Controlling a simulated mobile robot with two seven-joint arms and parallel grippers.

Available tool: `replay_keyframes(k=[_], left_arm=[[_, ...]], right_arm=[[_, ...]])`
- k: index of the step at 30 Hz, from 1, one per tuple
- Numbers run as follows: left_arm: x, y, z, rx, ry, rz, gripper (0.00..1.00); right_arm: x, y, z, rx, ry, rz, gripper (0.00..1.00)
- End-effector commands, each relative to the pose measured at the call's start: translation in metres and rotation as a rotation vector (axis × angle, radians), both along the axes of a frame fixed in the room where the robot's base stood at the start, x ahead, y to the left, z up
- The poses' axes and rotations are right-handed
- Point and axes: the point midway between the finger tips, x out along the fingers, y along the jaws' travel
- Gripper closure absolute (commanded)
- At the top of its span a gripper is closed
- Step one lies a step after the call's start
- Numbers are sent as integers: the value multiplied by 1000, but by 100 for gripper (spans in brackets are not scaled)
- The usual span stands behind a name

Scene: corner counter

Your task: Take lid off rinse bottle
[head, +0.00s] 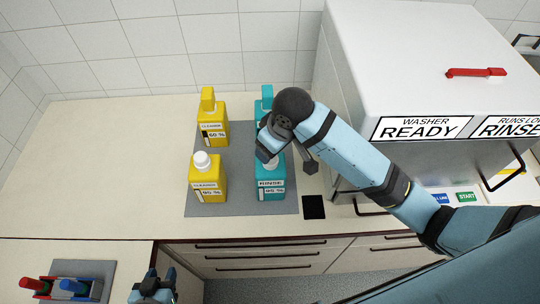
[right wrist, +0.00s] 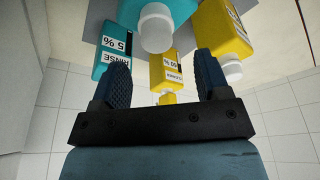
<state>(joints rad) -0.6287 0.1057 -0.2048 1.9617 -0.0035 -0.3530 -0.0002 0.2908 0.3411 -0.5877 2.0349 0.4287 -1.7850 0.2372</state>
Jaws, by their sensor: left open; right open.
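The front teal rinse bottle (head: 271,188) stands upright on a grey mat, its top hidden by my right gripper in the head view. In the right wrist view its white lid (right wrist: 156,28) shows ahead of my right gripper (right wrist: 162,66), roughly centred between the open fingers, with no visible contact. A second teal bottle (head: 266,100) with a teal top stands behind, partly hidden; its label (right wrist: 113,58) reads RINSE 5 %. My left gripper (head: 157,287) is open and empty at the bottom of the head view.
Two yellow cleaner bottles stand left of the teal ones: one with a white lid (head: 206,180) in front, one with a yellow top (head: 212,125) behind. The washer (head: 400,55) stands right. A tray (head: 94,290) with red and blue items is lower left. The counter's left side is clear.

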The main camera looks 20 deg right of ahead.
Motion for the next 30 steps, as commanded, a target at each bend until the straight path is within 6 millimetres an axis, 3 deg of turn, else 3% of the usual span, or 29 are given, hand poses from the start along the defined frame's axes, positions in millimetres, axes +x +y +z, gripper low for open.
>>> replay_keyframes(k=[12,21,28,30], left_arm=[[7,3,4,3,-14,2,57],[6,3,3,4,-11,2,57],[3,2,1,3,-6,2,57],[3,2,1,3,-5,1,57]], right_arm=[[12,2,-48,1,2,-2,31],[13,3,-52,1,-1,-1,31],[13,3,-52,0,0,-1,83],[13,3,-52,0,0,-1,84]])
